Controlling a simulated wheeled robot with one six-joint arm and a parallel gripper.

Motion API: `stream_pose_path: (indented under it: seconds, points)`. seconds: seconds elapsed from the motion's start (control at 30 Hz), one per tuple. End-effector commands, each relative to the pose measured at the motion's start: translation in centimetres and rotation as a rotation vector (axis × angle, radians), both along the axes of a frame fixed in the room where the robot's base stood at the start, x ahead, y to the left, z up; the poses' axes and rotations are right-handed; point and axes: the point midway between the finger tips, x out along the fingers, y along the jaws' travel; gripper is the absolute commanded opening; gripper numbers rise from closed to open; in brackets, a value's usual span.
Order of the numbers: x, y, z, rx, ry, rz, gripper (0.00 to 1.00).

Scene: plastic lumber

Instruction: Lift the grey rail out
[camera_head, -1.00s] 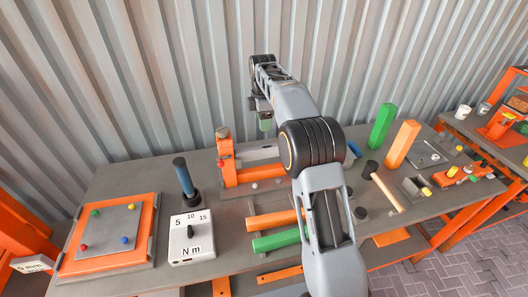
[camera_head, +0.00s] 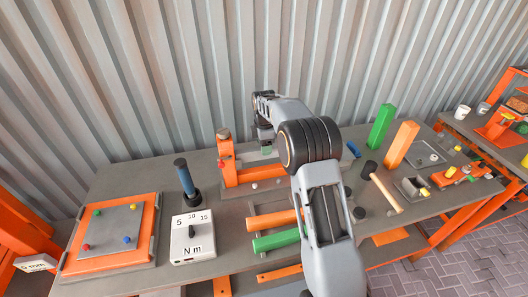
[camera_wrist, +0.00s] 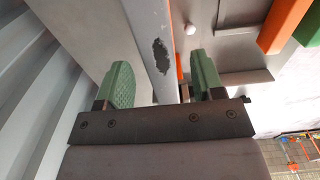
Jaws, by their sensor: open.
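The grey rail (camera_head: 245,156) lies in the orange fixture (camera_head: 228,172) at the back of the bench, partly hidden by my arm. In the wrist view the rail (camera_wrist: 148,22) has a dark scuffed patch and runs between my two green fingers. My gripper (camera_wrist: 162,75) is open, with one finger on each side of the rail and a gap visible on both sides. In the head view my gripper (camera_head: 266,148) points down over the rail. The rail's right end is hidden behind my arm.
A blue-handled tool (camera_head: 185,177) and an N m box (camera_head: 192,237) stand left of the fixture. Orange (camera_head: 270,221) and green (camera_head: 275,240) bars lie in front. Upright green (camera_head: 381,127) and orange (camera_head: 401,144) blocks and a mallet (camera_head: 384,188) are to the right.

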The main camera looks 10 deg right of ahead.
Motion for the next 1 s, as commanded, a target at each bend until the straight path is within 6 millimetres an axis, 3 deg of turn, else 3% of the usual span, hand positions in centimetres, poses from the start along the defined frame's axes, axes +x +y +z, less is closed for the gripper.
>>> stream_pose_path:
  seconds: [0.23,0.87,1.0]
  points:
    - [0.0,0.01,-0.1,0.0,0.0,0.0,0.61]
    - [0.0,0.01,-0.07,0.0,0.0,0.0,0.0]
    - [0.02,0.02,0.01,0.0,-0.001,0.0,0.0]
